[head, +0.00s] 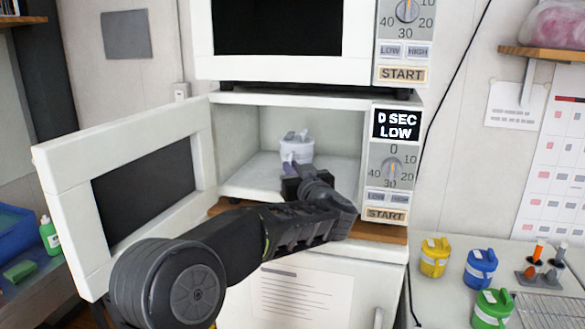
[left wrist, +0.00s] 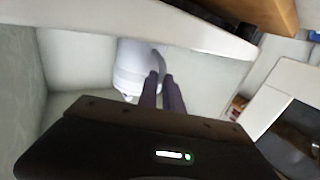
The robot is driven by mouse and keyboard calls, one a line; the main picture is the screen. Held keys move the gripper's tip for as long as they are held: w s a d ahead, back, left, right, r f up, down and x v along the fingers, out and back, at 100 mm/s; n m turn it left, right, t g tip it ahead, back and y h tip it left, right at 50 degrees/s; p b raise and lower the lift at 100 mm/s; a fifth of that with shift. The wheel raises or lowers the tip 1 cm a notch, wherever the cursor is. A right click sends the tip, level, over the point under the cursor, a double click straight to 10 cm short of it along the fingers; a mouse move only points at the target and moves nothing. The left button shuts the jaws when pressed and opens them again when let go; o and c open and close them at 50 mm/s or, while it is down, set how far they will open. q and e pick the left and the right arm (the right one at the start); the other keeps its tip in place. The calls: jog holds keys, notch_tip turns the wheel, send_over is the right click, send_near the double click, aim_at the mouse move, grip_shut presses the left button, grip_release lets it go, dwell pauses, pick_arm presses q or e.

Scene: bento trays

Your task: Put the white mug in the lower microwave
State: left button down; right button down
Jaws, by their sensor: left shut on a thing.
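The white mug (head: 297,150) is inside the open cavity of the lower microwave (head: 240,140), near the middle. Something small and greyish shows at its top. My left gripper (head: 298,172) reaches in from the front and is shut on the mug, at its handle side. The left wrist view also shows the mug (left wrist: 132,66) beyond the two dark fingers (left wrist: 162,78), which look close together at its handle. I cannot tell whether the mug's base touches the microwave floor. The microwave door (head: 205,160) is swung open to the left. My right gripper is not in view.
An upper microwave (head: 365,30) stands above. The lower one sits on a wooden board (head: 393,234). The cavity has free floor around the mug.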

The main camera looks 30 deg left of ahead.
pick_arm(q)
jog(key=shift+r, duration=0.1)
jog(key=shift+f, duration=0.2)
jog(key=c, duration=1.5)
grip_release()
jog(key=shift+r, duration=0.25)
jog(key=b+v, duration=0.3)
jog(key=v, duration=0.9)
jog(key=shift+f, duration=0.1)
